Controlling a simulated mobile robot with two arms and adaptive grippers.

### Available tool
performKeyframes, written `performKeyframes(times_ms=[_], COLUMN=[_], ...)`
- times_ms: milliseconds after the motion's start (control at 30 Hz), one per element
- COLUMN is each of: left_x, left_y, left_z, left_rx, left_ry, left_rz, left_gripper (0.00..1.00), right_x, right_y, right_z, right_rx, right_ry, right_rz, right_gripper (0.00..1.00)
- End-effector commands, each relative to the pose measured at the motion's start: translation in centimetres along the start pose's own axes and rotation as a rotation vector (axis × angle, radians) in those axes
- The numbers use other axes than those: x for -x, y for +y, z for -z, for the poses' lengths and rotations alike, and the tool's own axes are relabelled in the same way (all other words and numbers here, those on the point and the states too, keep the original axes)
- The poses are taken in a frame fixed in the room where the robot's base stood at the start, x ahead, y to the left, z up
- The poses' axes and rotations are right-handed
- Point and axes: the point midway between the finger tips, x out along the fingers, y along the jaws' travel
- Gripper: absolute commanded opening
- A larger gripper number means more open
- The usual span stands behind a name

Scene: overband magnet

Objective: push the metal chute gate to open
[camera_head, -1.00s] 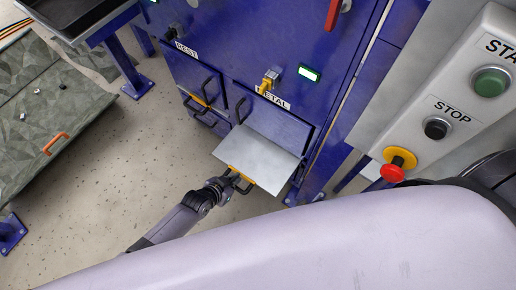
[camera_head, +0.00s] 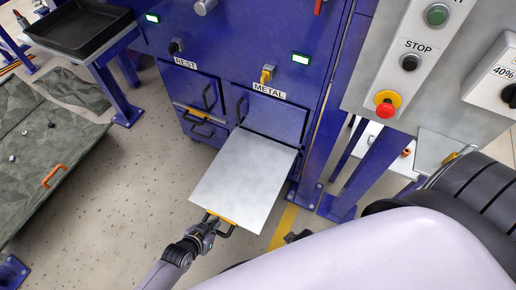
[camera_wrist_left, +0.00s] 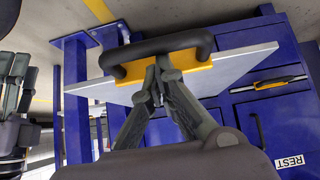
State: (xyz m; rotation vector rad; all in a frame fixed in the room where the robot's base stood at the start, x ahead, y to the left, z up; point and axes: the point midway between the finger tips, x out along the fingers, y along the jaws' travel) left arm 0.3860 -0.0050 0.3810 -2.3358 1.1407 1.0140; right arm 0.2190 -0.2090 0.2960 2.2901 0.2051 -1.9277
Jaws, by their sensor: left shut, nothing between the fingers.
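The metal chute gate (camera_head: 245,180) is a flat grey plate sticking far out of the blue cabinet below the METAL label (camera_head: 269,92). Its outer edge has a yellow strip and a black bar handle (camera_head: 228,231). The plate also shows in the left wrist view (camera_wrist_left: 235,66), with the black handle (camera_wrist_left: 165,46) across it. My left gripper (camera_head: 211,222) is at this outer edge, by the handle. In the left wrist view its fingertips (camera_wrist_left: 157,78) are together beside the handle bar, over the yellow strip, with nothing between them. Whether they touch the handle is unclear.
The REST drawer (camera_head: 193,91) is left of the METAL front (camera_head: 268,116). A control panel with a STOP button (camera_head: 410,62) and red emergency button (camera_head: 385,109) is on the right. A black tray (camera_head: 80,40) stands back left. Floor left of the plate is clear.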

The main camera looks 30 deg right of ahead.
Motion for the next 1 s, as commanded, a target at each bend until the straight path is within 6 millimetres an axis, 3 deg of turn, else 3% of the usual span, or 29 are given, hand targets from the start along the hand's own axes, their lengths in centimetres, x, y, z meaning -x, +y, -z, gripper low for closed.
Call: performKeyframes(times_ms=[767, 1000], left_x=[0.1, 1.4], left_y=[-0.1, 0.0], left_z=[-0.8, -1.0], left_rx=[0.0, 0.002], left_ry=[-0.017, -0.018], left_rz=[0.0, -0.001], left_gripper=[0.0, 0.0], right_x=[0.0, 0.0], right_y=[0.1, 0.1], right_z=[0.1, 0.0], right_rx=[-0.002, -0.001], right_ry=[0.001, 0.0], right_rz=[-0.001, -0.001], right_gripper=[0.4, 0.4])
